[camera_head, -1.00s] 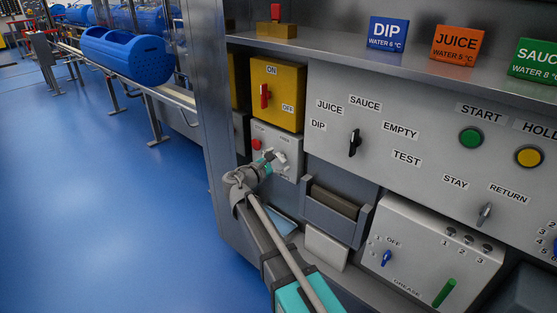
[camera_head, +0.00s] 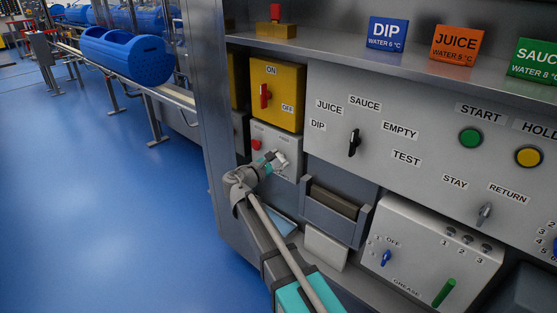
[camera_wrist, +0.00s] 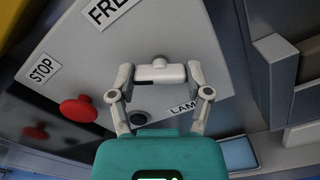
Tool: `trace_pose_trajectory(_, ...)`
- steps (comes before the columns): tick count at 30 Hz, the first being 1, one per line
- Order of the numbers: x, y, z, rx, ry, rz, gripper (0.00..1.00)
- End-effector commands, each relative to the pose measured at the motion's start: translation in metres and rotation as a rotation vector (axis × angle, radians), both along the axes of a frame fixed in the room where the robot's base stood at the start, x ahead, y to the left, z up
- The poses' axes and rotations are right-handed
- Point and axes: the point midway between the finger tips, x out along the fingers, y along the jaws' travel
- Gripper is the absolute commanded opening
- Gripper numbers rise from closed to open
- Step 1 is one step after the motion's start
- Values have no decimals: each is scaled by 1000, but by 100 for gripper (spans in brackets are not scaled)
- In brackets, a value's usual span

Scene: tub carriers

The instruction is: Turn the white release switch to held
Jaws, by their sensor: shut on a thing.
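The white release switch (camera_wrist: 160,73) shows in the wrist view on a grey panel (camera_wrist: 182,35). My gripper (camera_head: 278,160) is at this panel in the head view, and its two fingers close on the switch from both sides. A label beginning "FRE" (camera_wrist: 107,10) is cut off at the top of the wrist view. No "held" label can be read, and the switch's exact pointing direction is hard to tell.
A yellow box with a red lever (camera_head: 264,96) is above the panel. A grey holder (camera_head: 333,210) stands to the right.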

Motion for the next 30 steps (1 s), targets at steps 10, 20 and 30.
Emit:
trace_pose_trajectory(10,0,0,0,80,-63,-1,16)
trace_pose_trajectory(20,0,0,0,277,-217,-1,16)
trace_pose_trajectory(30,0,0,0,530,-414,-1,16)
